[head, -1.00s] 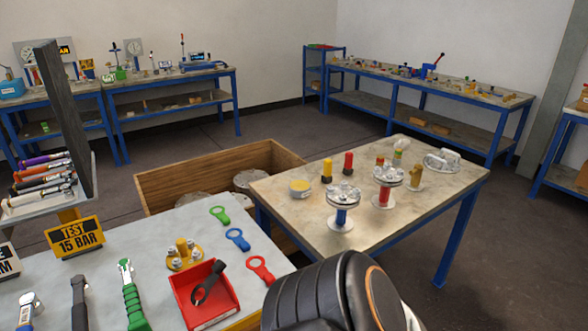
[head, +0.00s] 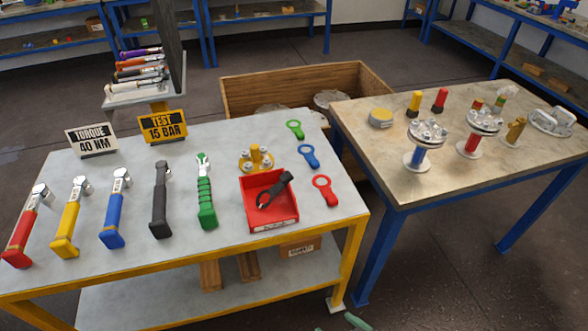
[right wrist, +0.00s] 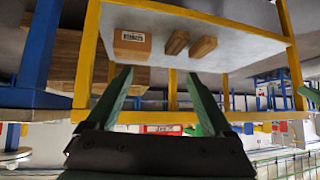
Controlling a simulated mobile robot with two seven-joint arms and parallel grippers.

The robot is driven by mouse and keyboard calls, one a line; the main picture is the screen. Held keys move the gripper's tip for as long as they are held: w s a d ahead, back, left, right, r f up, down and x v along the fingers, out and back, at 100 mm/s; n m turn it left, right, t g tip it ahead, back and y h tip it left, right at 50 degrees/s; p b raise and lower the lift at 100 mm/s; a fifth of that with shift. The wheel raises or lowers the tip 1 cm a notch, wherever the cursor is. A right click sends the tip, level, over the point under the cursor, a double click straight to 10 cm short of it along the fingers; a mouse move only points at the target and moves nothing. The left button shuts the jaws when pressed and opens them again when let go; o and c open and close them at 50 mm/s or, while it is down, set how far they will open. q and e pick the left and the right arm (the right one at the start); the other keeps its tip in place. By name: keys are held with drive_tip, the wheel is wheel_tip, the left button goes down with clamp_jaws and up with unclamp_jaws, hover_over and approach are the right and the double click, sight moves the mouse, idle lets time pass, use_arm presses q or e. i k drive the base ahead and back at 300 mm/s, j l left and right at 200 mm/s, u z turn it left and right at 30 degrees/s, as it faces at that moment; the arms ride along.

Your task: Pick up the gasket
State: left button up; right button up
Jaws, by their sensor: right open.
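Three flat ring-shaped pieces with tabs, which look like gaskets, lie along the right side of the grey bench: a green one (head: 295,130), a blue one (head: 309,156) and a red one (head: 324,191). I cannot tell which one the task means. My right gripper (right wrist: 160,76) is open and empty, its green fingers apart. In the head view only green fingertips show at the bottom edge, in front of the bench and below its top. My left gripper is out of view.
The grey bench (head: 130,160) carries a red tray (head: 268,218) with a black tool, a yellow flanged piece (head: 256,160) and several torque wrenches. A second table (head: 390,165) with flanged vessels stands to the right. A wooden crate (head: 240,92) sits behind. Boxes rest on the lower shelf.

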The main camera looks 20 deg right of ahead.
sight(326, 190)
drive_tip(key=z, duration=0.7)
